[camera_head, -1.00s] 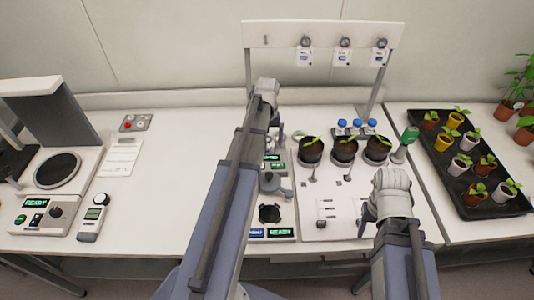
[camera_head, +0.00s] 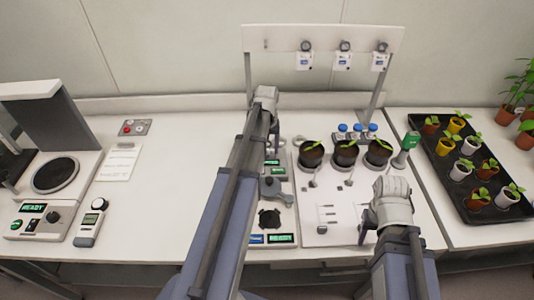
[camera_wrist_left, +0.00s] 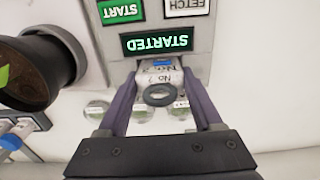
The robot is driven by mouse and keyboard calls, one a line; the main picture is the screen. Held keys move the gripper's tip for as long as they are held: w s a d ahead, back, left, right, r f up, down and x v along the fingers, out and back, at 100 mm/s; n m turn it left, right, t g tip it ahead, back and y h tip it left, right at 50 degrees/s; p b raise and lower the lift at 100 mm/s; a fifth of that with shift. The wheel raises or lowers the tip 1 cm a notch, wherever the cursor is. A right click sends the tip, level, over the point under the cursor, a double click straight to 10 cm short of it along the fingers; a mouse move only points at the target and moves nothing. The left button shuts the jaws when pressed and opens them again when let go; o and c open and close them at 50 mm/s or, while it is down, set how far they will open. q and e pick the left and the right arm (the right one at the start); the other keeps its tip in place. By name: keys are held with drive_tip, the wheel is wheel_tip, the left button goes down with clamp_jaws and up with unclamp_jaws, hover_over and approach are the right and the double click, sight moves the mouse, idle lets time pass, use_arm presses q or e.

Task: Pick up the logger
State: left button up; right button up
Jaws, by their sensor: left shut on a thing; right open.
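In the left wrist view, my left gripper (camera_wrist_left: 160,92) is shut on a small white logger with a grey ring (camera_wrist_left: 157,76), marked "No 2". The logger is at the lower edge of a grey dock (camera_wrist_left: 158,20) whose screen reads STARTED. I cannot tell how far it sits inside. In the head view my left wrist hides the logger and fingertips. My right gripper (camera_head: 366,230) is open and empty above the front of the white panel (camera_head: 335,232).
Three ringed tags (camera_head: 344,58) hang on the rack (camera_head: 290,38), and its left hook is empty. Dark pots (camera_head: 345,157) and blue-capped vials (camera_head: 357,130) stand nearby. A seedling tray (camera_head: 447,185) is at right. A handheld meter (camera_head: 90,225) and scale (camera_head: 35,228) are at left.

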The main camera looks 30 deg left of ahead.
use_arm(q)
clamp_jaws()
drive_tip(key=shift+r, duration=0.15)
use_arm(e)
drive_tip(key=shift+r, duration=0.15)
use_arm(q)
wheel_tip(320, 180, up, 10)
drive_tip(key=p, duration=1)
use_arm(e)
wheel_tip(320, 180, up, 10)
